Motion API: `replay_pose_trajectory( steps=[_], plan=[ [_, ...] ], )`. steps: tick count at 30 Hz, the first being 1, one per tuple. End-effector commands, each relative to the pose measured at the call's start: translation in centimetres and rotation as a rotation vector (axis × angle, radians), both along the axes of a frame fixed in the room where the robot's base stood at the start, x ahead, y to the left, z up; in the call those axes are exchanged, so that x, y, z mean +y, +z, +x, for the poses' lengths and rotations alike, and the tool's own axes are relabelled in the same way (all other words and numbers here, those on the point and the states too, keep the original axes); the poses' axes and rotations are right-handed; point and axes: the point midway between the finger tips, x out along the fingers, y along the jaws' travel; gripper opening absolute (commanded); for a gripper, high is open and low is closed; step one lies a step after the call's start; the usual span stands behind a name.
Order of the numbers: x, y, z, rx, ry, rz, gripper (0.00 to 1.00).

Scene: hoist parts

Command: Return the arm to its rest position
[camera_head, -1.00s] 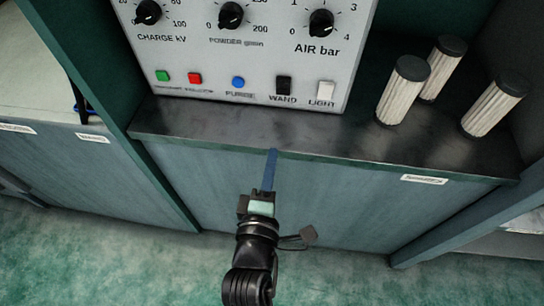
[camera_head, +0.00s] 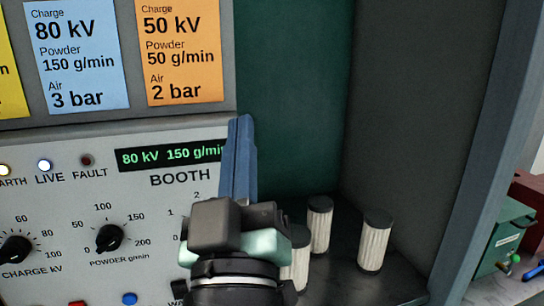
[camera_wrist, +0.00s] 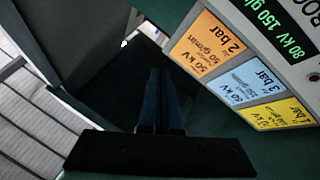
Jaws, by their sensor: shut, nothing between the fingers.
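My gripper (camera_head: 240,135) is raised in front of the booth control panel in the head view, its blue fingers pointing up and pressed together with nothing between them. It hides the right part of the panel, including most of the air dial and the end of the green display (camera_head: 170,155). In the wrist view my gripper (camera_wrist: 160,78) shows its two fingers side by side, closed, pointing towards a dark recess. The fingers look apart from the panel, though the gap is hard to judge.
Several ribbed white cylinders with dark caps (camera_head: 375,242) stand on the dark shelf right of my gripper, one partly hidden behind it. Coloured setting cards (camera_head: 82,55) are above the panel. A grey-blue post (camera_head: 497,130) and a green box (camera_head: 495,235) are at the right.

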Motion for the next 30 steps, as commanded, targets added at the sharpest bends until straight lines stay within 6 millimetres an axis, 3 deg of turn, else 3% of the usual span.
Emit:
replay_pose_trajectory(
  steps=[1,3,9,17,24,30],
  plan=[
    [-0.9,3.0,-1.3,-0.056,0.029,0.066,0.0],
    [-1.8,6.2,-3.0,-0.118,0.081,0.151,0.0],
    [-3.4,13.8,-8.0,-0.257,0.231,0.324,0.0],
    [-3.2,19.6,-7.5,-0.242,0.225,0.318,0.0],
    [-3.2,26.2,-7.4,-0.241,0.225,0.317,0.0],
    [-3.1,28.8,-7.4,-0.24,0.225,0.317,0.0]
  ],
)
